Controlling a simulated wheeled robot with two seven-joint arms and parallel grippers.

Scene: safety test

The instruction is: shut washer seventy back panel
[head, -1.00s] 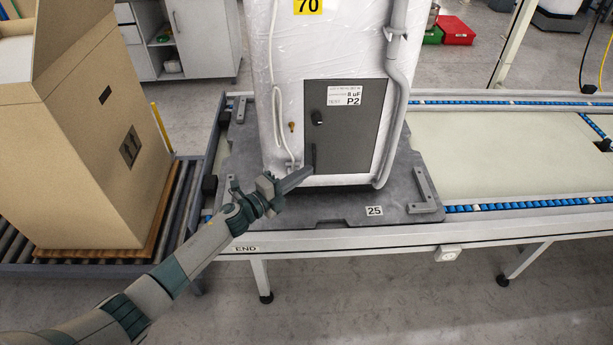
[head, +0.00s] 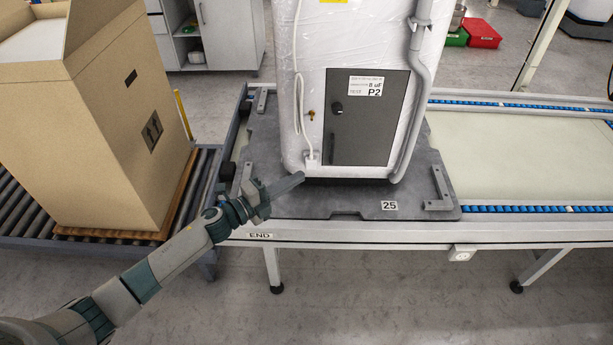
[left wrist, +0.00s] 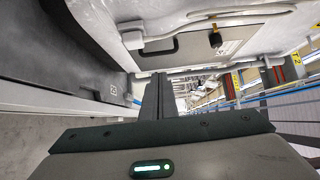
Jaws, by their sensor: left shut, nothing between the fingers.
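The washer (head: 305,60), wrapped in clear film, stands upright on a dark pallet marked 25. Its dark grey back panel (head: 372,135) carries a white P2 label, a black knob (head: 337,107) and a slim handle at lower left. My right gripper is out of view.
A large cardboard box (head: 100,120) stands on rollers at left. The conveyor (head: 520,150) to the right is clear.

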